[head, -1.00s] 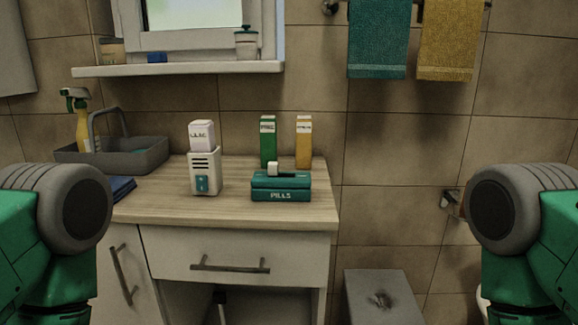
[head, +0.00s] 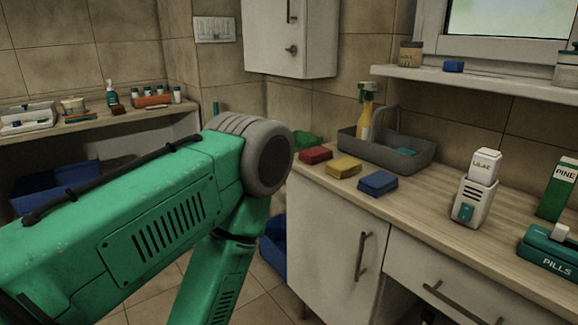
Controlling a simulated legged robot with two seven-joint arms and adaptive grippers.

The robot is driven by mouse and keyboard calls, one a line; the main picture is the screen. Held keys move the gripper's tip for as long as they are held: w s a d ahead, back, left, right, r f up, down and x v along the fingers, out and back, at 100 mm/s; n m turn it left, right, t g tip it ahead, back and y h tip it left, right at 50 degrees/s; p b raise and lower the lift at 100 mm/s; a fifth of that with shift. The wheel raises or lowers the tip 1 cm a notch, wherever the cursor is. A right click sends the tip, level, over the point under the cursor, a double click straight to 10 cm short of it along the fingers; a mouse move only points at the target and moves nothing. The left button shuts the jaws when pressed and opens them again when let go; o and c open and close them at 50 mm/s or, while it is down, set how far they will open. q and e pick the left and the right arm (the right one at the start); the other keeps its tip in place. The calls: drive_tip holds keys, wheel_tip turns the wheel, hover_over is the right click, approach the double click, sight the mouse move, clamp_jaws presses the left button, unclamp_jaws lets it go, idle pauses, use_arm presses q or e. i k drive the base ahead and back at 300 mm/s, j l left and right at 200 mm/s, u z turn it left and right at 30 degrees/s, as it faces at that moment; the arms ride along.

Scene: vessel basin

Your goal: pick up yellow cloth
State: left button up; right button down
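A yellow folded cloth (head: 343,166) lies flat on the wooden counter near its left front edge. A red cloth (head: 315,155) lies to its left and a blue cloth (head: 377,183) to its right, all close together. My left arm comes in from the left, its grey joint just left of the red cloth in the picture. My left gripper is out of view, and so are my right arm and gripper.
A white dispenser (head: 473,202), a green PINE box (head: 560,188) and a teal PILLS box (head: 550,252) stand to the right. A wall cabinet (head: 290,38) hangs above left.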

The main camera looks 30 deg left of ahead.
sight(341, 169)
drive_tip(key=u, duration=0.6)
drive_tip(key=k+j+z, duration=0.1)
drive_tip(key=z, duration=1.35)
drive_tip(key=k+j, duration=0.25)
drive_tip(key=k, duration=0.2)
